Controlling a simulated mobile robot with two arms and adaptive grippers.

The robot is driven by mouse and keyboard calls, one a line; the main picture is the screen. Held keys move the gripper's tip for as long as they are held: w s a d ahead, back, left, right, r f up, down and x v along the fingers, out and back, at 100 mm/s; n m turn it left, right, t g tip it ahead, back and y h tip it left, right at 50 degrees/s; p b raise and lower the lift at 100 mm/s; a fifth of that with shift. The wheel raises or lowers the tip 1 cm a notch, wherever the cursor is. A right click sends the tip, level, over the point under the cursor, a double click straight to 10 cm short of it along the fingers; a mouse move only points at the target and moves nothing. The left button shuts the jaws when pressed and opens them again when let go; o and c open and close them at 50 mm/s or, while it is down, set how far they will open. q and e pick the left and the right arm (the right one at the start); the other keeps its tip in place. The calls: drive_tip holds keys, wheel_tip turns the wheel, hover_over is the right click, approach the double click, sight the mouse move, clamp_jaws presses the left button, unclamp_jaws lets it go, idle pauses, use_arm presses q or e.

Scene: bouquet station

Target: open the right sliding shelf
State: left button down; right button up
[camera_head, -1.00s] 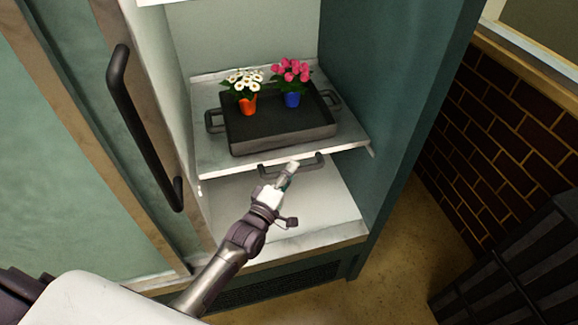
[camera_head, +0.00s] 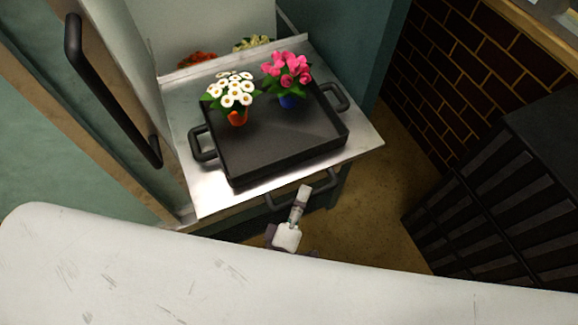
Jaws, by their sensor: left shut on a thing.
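The white sliding shelf (camera_head: 353,150) is pulled out of the teal cabinet, its front edge beyond the cabinet's lower front. It has a dark bar handle (camera_head: 325,184) under the front edge. My left gripper (camera_head: 302,196) is shut on this handle near its middle. A black tray (camera_head: 290,157) with two side handles lies on the shelf. On the tray stand white flowers (camera_head: 233,93) in an orange pot and pink flowers (camera_head: 287,68) in a blue pot. My right gripper is not in view.
A cabinet door with a long black handle (camera_head: 105,95) is at the left. Red and pale yellow flowers (camera_head: 250,43) show behind the shelf. A dark slatted crate (camera_head: 500,195) stands at the right by the brick wall (camera_head: 455,70). Bare floor lies between.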

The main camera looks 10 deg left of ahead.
use_arm(q)
drive_tip(key=s+d, duration=0.4)
drive_tip(key=s, duration=0.2)
drive_tip(key=shift+s, duration=0.2)
drive_tip(key=shift+d, duration=0.1)
drive_tip(key=shift+f, duration=0.1)
drive_tip(key=c, duration=1.1)
unclamp_jaws()
drive_tip(key=v, duration=0.8)
